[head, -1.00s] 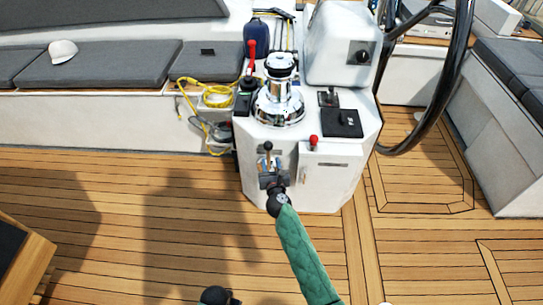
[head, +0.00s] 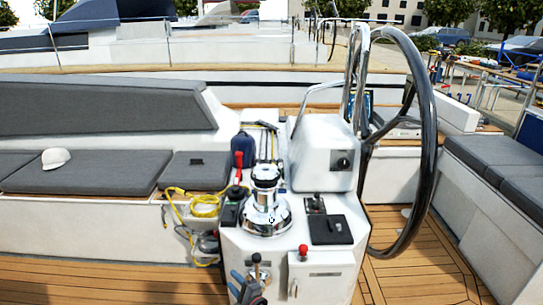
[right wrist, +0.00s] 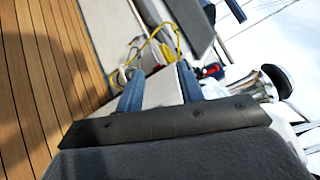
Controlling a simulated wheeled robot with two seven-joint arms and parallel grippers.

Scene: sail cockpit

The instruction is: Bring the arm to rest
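My right gripper (head: 243,281) shows at the bottom of the head view, in front of the white pedestal (head: 325,268). Its two blue fingers stand apart with nothing between them in the right wrist view (right wrist: 156,82). A lever with a black knob (head: 256,259) stands on the pedestal's front, close to the fingers. I cannot tell whether they touch it. The rest of my right arm is below the head view's edge. My left gripper is not in view.
A chrome winch (head: 265,205) and a red-knobbed lever (head: 303,251) are on the pedestal. The black steering wheel (head: 428,130) stands right of it. Wooden deck (head: 110,285) is clear at lower left.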

